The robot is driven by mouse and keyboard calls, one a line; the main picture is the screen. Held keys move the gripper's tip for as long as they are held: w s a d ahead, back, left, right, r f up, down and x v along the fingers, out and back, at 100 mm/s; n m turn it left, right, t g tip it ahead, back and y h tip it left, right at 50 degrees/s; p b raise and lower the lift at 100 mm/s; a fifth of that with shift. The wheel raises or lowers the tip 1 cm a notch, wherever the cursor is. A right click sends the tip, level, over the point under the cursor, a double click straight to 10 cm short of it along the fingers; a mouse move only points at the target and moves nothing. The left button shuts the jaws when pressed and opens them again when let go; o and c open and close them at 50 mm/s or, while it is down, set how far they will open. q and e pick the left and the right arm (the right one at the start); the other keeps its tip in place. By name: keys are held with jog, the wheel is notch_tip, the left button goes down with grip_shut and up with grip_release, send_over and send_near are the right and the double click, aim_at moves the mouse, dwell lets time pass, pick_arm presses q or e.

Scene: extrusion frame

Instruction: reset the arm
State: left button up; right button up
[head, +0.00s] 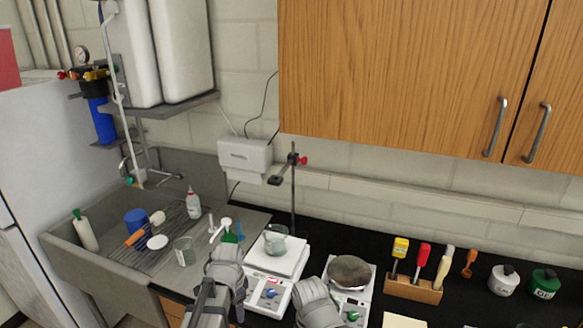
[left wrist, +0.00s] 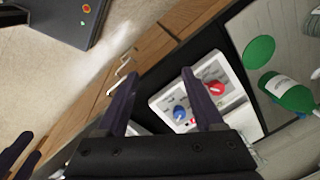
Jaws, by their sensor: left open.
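My left gripper (head: 224,268) is at the lower middle of the head view, just left of the left hotplate. Its fingertips are hidden there. In the left wrist view its two dark fingers stand apart with nothing between them (left wrist: 159,76). The left hotplate's front, with a blue and a red knob (left wrist: 200,98), lies behind the fingers. My right arm (head: 318,303) shows at the bottom of the head view, in front of the right hotplate; its fingers are hidden there. Dark fingers, seemingly my right gripper's (left wrist: 20,156), show at the wrist view's lower left corner; their opening is unclear.
The left hotplate (head: 264,288) bears a glass beaker (head: 276,240). The right hotplate (head: 359,307) bears a dark grey rounded thing (head: 349,271). A wooden tool rack (head: 412,289) and two jars stand right. A sink (head: 75,262) and drying rack are left. Cabinets (head: 400,70) hang above.

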pick_arm(q)
jog(key=s+d+f+n+b, duration=0.3)
jog(key=s+d+f+b, duration=0.2)
jog(key=s, duration=0.2)
jog(key=s+d+f+n+g+b, duration=0.1)
jog(key=s+d+f+n+b, duration=0.3)
jog(key=s+d+f+b, duration=0.1)
jog(key=shift+s+f+y+b, duration=0.3)
jog(key=shift+s+f+b, duration=0.25)
jog(key=shift+s, duration=0.45)
pick_arm(e)
notch_tip(320, 180, down, 11)
jog(key=shift+s, duration=0.3)
pick_arm(q)
jog(key=shift+c, duration=0.2)
